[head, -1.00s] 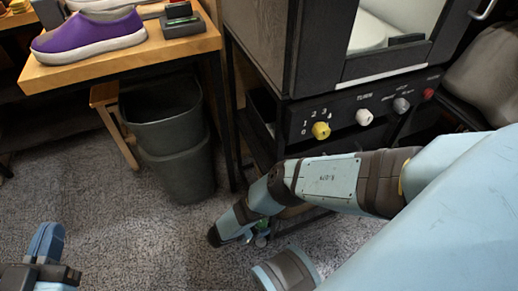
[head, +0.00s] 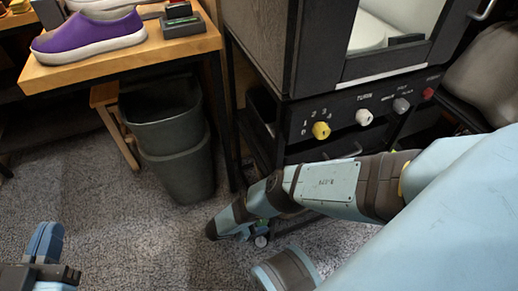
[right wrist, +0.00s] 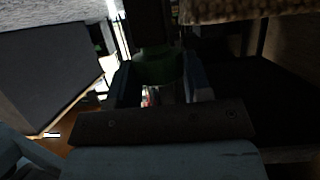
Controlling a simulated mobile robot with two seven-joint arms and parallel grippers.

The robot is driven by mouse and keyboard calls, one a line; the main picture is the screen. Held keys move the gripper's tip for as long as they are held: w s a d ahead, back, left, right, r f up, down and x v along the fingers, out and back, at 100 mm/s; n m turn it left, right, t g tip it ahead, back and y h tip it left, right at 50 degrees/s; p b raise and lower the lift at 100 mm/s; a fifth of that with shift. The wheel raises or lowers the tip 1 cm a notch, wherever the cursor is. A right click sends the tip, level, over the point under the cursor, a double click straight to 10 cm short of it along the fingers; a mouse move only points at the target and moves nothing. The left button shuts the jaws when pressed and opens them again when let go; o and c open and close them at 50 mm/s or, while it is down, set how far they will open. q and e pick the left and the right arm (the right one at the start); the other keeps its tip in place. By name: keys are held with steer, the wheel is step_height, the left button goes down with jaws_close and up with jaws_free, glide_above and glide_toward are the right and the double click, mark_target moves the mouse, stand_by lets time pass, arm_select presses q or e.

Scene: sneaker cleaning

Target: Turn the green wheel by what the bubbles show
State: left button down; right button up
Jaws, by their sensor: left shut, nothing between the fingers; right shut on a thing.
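The green wheel (right wrist: 158,68) shows in the right wrist view as a dark green rounded thing between my fingers, mostly in shadow. My right gripper (right wrist: 160,88) is shut on it. In the head view my right arm reaches low below the cabinet and hides most of the gripper and wheel; only a bit of green shows beside the wrist. My left gripper (head: 45,240) is at the lower left of the head view, shut and empty, away from everything. No bubbles can be made out in either view.
The black cabinet's panel has a yellow knob (head: 321,130), a white knob (head: 364,117), a grey knob (head: 401,105) and a red button (head: 428,92). A dark bin (head: 175,165) stands left of the cabinet, by the wooden table (head: 120,66) with a purple sneaker (head: 88,41). Carpet at left is clear.

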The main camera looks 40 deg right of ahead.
steer(key=o, duration=0.9)
steer(key=shift+a, duration=0.1)
steer(key=v, duration=1.3)
steer(key=shift+a+r, duration=0.25)
